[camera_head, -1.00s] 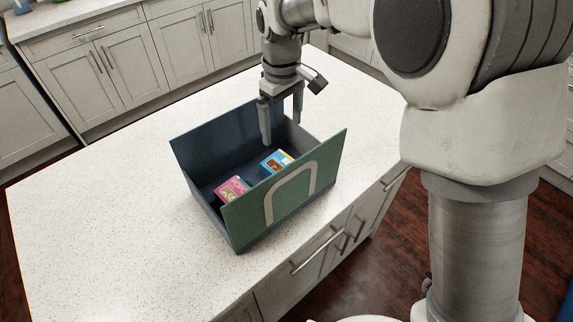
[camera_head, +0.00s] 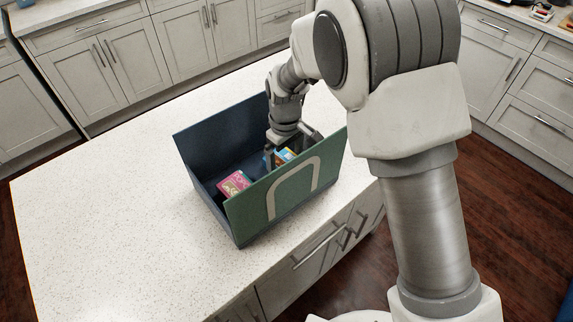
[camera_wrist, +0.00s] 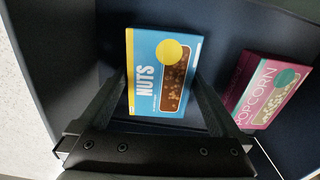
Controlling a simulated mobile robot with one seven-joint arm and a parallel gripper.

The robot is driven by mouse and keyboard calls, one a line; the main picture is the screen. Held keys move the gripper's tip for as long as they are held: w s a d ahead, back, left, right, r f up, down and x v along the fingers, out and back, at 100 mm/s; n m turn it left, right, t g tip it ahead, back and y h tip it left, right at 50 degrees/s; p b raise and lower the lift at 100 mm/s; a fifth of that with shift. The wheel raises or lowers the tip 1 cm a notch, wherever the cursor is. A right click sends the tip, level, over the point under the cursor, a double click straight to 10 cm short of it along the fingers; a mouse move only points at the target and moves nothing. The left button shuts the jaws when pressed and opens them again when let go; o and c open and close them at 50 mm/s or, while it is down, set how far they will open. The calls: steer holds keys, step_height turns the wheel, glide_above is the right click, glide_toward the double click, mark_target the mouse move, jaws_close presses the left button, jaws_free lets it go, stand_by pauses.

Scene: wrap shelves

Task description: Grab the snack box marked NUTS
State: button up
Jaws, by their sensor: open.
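The blue and yellow box marked NUTS (camera_wrist: 160,75) lies inside a bin, label towards the wrist camera. In the head view the NUTS box (camera_head: 285,155) is partly hidden by my gripper and the bin's green wall. My gripper (camera_wrist: 165,100) is open, with one finger on either side of the NUTS box in the wrist view. In the head view my gripper (camera_head: 277,158) reaches down into the bin. I cannot tell whether the fingers touch the box.
A pink POPCORN box (camera_wrist: 265,90) lies in the same bin, to the right in the wrist view; it also shows in the head view (camera_head: 234,184). The bin (camera_head: 245,207) has high dark blue and green walls. It stands on a white speckled counter (camera_head: 100,200), mostly clear.

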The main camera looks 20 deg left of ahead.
steer(key=c, duration=1.1)
steer(key=shift+c, duration=0.2)
